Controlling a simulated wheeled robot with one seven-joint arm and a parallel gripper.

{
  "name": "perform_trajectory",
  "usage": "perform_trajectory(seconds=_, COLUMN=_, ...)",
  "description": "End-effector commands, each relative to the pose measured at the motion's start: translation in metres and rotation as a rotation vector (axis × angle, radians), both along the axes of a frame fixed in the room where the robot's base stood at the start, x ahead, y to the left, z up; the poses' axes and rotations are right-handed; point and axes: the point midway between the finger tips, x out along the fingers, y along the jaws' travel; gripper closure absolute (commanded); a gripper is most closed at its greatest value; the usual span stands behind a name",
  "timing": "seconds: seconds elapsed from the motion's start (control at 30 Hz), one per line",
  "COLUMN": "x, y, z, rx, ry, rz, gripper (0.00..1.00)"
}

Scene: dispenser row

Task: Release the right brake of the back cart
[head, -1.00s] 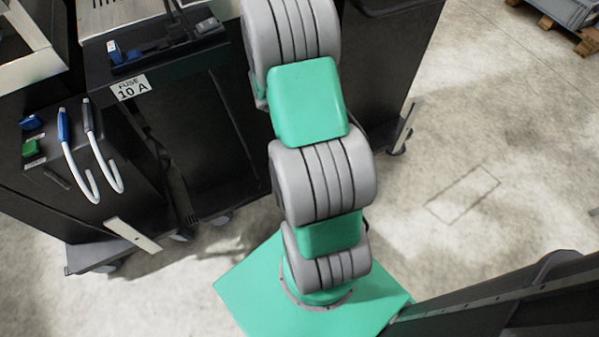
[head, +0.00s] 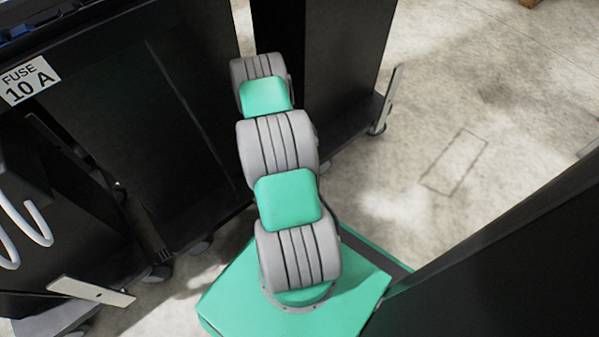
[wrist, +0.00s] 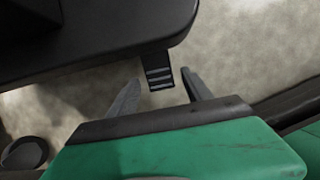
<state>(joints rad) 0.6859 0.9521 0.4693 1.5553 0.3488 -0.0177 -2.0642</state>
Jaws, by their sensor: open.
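In the wrist view, a small black brake pedal (wrist: 160,80) with pale stripes sticks out from under the edge of a dark cart base (wrist: 110,35). My gripper (wrist: 161,76) is open, one grey finger on each side of the pedal in the picture. I see no clear contact, and I cannot tell the height gap between fingers and pedal. In the head view my arm reaches towards the dark carts; the gripper and the pedal are hidden there. I cannot tell whether the pedal is pressed down or up.
In the head view a cart with a "FUSE 10 A" label (head: 28,82) stands at the left, and another dark cart (head: 335,60) stands behind my arm. Pale metal plates stick out at cart corners (head: 90,291). Open concrete floor (head: 480,110) lies at the right.

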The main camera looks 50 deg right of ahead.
Motion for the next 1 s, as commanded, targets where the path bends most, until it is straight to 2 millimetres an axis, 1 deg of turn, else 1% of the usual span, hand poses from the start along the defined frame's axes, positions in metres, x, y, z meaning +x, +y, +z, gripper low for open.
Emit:
perform_trajectory(seconds=0.17, x=-0.0003, y=-0.0009, z=0.0009, rx=0.000, ry=-0.001, rz=-0.002, gripper=0.42)
perform_trajectory(seconds=0.87, x=-0.0009, y=-0.0011, z=0.0011, rx=0.000, ry=0.000, rz=-0.003, gripper=0.98)
perform_trajectory(seconds=0.9, x=-0.0008, y=-0.0010, z=0.0010, rx=0.000, ry=0.000, rz=-0.003, gripper=1.00)
perform_trajectory(seconds=1.0, x=-0.0008, y=-0.0010, z=0.0010, rx=0.000, ry=0.000, rz=-0.003, gripper=1.00)
